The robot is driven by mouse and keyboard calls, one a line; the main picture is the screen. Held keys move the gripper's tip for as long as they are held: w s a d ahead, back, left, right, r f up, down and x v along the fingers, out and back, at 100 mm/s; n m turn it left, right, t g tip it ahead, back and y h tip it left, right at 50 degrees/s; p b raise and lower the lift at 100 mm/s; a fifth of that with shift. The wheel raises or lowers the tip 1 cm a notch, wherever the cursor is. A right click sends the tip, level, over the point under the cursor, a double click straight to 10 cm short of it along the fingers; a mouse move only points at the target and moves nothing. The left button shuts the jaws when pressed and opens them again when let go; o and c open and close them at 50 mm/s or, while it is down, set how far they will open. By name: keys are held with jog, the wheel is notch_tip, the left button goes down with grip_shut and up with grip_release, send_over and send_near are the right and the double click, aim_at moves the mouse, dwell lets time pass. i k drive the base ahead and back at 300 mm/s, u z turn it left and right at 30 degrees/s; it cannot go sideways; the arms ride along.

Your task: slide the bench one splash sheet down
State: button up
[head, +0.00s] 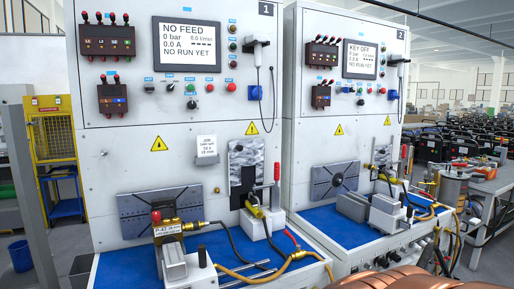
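Bench one (125,160) is the tall white panel marked 1, in the middle left of the head view. A grey mottled sheet (246,153), which looks like the splash sheet, stands upright against the lower right of its panel. My gripper is not in view.
Bench two (350,120) stands close on the right, with its own mottled sheet (382,154). Copper-coloured rounded shapes fill the bottom right.

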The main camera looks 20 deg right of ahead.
aim_at(255, 143)
jog(key=u, duration=0.1)
jog(key=i, duration=1.05)
jog(key=u, duration=0.75)
